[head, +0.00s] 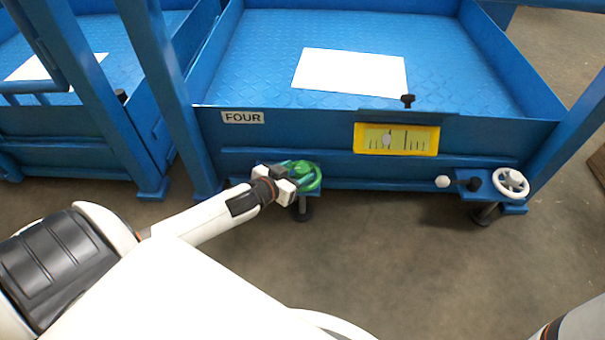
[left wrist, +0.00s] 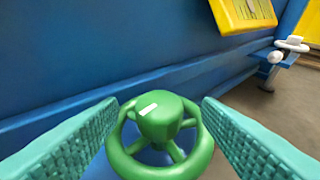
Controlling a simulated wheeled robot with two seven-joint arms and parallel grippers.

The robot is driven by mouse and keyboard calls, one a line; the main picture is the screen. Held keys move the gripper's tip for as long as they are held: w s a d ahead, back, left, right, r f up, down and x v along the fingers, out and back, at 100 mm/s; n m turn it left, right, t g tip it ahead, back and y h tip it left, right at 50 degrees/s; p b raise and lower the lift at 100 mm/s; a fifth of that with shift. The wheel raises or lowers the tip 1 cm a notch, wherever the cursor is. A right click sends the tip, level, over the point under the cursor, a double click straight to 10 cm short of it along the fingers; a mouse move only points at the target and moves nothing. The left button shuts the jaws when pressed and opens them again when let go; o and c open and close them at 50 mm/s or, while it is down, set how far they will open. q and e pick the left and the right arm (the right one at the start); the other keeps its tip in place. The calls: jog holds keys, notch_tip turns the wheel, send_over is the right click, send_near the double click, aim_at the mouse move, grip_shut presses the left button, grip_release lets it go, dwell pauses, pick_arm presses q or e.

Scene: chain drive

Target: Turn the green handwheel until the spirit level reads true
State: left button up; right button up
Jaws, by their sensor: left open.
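The green handwheel (head: 313,176) is on a bracket at the lower left front of the blue platform marked FOUR. In the left wrist view the green handwheel (left wrist: 160,133) has a hub with a white mark and sits between my open left fingers. My left gripper (head: 287,177) is at the wheel, one finger on each side; I cannot tell whether they touch it. The yellow spirit level (head: 408,139) is on the platform's front face. Its pale bubble (head: 387,141) lies left of the vial's middle. The level also shows in the left wrist view (left wrist: 243,14). My right gripper is not in view.
A white handwheel (head: 511,183) and a white knob (head: 442,182) are at the platform's lower right. A black knob (head: 407,100) stands above the level. A white sheet (head: 350,72) lies on the platform. Another blue platform stands left. The floor in front is clear.

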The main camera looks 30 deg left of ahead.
aim_at(301, 169)
pick_arm(q)
jog(key=shift+b+x, duration=0.7)
jog(key=shift+x, duration=1.05)
